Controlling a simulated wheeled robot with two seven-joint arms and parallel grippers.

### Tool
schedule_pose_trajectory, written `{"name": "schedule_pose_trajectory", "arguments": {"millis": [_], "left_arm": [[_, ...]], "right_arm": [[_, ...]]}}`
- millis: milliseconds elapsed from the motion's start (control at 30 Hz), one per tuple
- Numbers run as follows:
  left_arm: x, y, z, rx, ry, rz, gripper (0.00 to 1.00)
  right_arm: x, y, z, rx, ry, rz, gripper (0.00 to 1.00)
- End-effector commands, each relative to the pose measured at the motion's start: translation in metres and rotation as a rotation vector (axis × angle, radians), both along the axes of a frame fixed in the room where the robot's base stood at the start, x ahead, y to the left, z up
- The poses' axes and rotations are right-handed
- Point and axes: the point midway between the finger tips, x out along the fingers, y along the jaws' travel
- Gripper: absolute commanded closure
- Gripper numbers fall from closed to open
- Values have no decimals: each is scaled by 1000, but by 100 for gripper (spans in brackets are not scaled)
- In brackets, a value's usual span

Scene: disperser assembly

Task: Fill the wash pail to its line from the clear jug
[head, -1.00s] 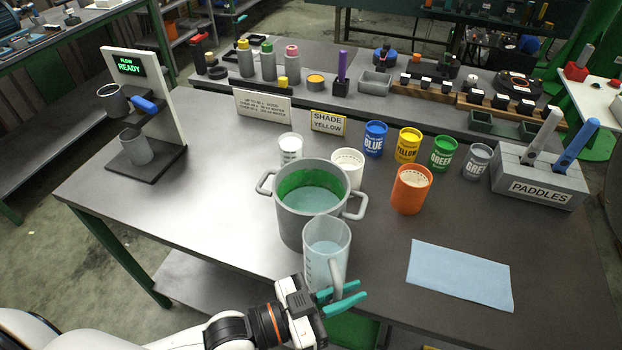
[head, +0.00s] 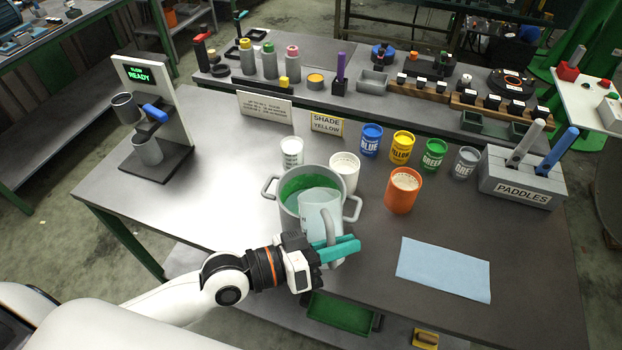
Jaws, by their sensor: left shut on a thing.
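The wash pail (head: 288,211) is a grey two-handled pot with a green inner wall, standing near the table's front edge. The clear jug (head: 316,212) overlaps the pail's near right side in the head view. It seems to lean toward the pail; I cannot make out a stream or how much liquid it holds. My left gripper (head: 338,250), with teal fingers, is shut on the jug's handle. My right gripper is out of view.
A white tub (head: 344,176), a white marked cup (head: 291,155) and an orange pot (head: 402,190) stand close behind and right of the pail. Several colour tins stand farther back. A blue cloth (head: 444,270) lies right.

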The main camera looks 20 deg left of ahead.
Motion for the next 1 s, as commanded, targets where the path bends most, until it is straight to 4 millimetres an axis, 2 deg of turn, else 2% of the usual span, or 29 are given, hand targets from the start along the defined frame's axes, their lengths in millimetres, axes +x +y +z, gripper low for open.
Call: {"name": "schedule_pose_trajectory", "arguments": {"millis": [33,167,233,433,1000], "left_arm": [[3,1,13,-12,16,1,100],[10,5,29,-42,74,0,100],[11,6,22,-59,108,1,100],[17,9,26,-101,182,1,100],[18,9,28,-119,216,0,100]], "right_arm": [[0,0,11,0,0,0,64],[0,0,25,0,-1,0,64],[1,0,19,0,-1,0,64],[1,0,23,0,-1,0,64],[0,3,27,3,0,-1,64]]}}
